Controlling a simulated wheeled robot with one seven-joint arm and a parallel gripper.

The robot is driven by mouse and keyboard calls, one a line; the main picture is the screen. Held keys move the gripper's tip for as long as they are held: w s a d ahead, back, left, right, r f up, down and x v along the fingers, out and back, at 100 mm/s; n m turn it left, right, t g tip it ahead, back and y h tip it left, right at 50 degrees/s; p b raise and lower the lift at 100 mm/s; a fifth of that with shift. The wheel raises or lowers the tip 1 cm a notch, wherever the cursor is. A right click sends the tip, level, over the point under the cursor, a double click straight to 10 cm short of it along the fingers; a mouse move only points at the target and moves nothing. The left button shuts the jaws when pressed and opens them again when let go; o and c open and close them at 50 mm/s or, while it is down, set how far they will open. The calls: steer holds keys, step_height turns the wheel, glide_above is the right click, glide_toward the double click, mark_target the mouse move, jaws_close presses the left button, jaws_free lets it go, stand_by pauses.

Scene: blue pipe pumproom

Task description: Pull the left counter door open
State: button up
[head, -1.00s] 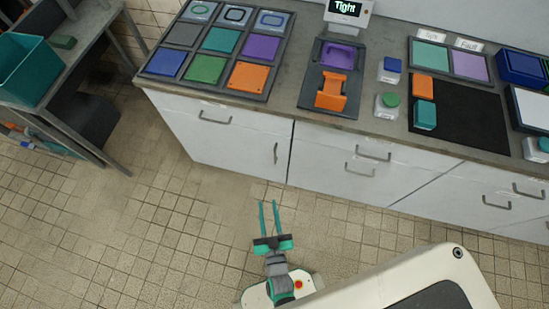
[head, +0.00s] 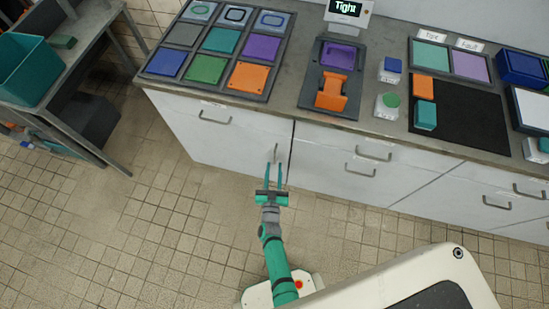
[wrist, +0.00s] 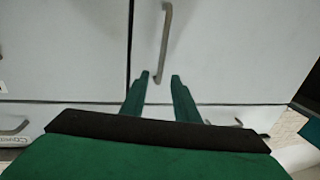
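The left counter door (head: 225,148) is a white panel under the left end of the counter. It is closed, with a grey vertical bar handle (head: 276,153) near its right edge. My gripper (head: 276,165) is open and empty in front of the door, its two green fingers pointing at the handle. In the wrist view, the handle (wrist: 165,40) hangs down from the top, and its lower end shows between the fingertips (wrist: 160,77) of my gripper. I cannot tell how much depth separates fingers and handle.
A drawer handle (head: 215,117) sits above the door. More drawers with handles (head: 374,154) are to the right. A grey bench (head: 75,90) with a teal bin (head: 24,72) stands at the left. Tiled floor (head: 140,220) in front of the door is clear.

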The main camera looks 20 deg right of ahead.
mark_target(275, 155)
steer(key=shift+x, duration=2.6)
steer(key=shift+c, duration=0.7)
jaws_close()
